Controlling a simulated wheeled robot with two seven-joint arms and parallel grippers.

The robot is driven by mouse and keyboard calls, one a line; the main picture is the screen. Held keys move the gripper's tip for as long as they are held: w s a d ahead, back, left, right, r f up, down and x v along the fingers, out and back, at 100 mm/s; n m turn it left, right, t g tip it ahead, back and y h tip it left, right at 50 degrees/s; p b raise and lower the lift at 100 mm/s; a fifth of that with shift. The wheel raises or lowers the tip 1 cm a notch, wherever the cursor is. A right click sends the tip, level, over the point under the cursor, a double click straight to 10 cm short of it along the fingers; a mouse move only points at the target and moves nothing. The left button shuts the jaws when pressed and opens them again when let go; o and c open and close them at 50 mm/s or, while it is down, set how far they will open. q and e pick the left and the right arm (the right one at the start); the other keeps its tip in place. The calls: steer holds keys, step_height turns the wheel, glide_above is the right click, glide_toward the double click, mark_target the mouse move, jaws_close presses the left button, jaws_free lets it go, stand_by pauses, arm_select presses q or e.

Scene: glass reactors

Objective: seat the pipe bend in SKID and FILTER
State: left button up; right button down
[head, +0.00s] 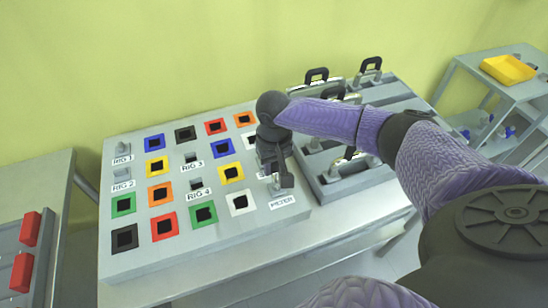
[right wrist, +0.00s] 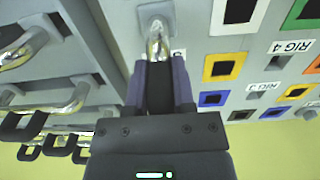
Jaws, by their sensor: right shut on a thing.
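My right gripper (head: 281,182) is over the near right part of the labelled panel (head: 150,262), close to a label that looks like METER or FILTER (head: 283,202). In the right wrist view the gripper (right wrist: 160,78) is shut on a shiny metal pipe piece (right wrist: 157,42), which I take as part of the pipe bend. The pipe's far end meets a grey square fitting (right wrist: 144,12); I cannot tell whether it is seated in it. The rest of the bend is hidden behind the fingers. I see no SKID label. My left gripper is not in view.
The panel has several coloured square sockets, such as a green one (head: 203,213), and RIG labels. A grey rack (head: 335,192) on its right holds several metal bends with black handles (head: 316,75). A left table carries red blocks (head: 22,271); a right shelf holds a yellow tray (head: 507,69).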

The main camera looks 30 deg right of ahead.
steer(key=shift+f, duration=0.1)
stand_by(0.4)
steer(key=shift+s+f, duration=0.1)
steer(key=shift+f, duration=0.1)
steer(key=shift+c, duration=1.9)
jaws_free()
steer(key=shift+r+p, duration=0.1)
steer(key=shift+p, duration=0.25)
step_height(320, 180, up, 6)
steer(key=p, duration=0.7)
steer(key=shift+r, duration=0.2)
steer(key=shift+r+p, duration=0.8)
steer(key=shift+p, duration=0.05)
steer(key=shift+r+p, duration=0.5)
steer(key=shift+p, duration=0.1)
steer(key=shift+f, duration=0.1)
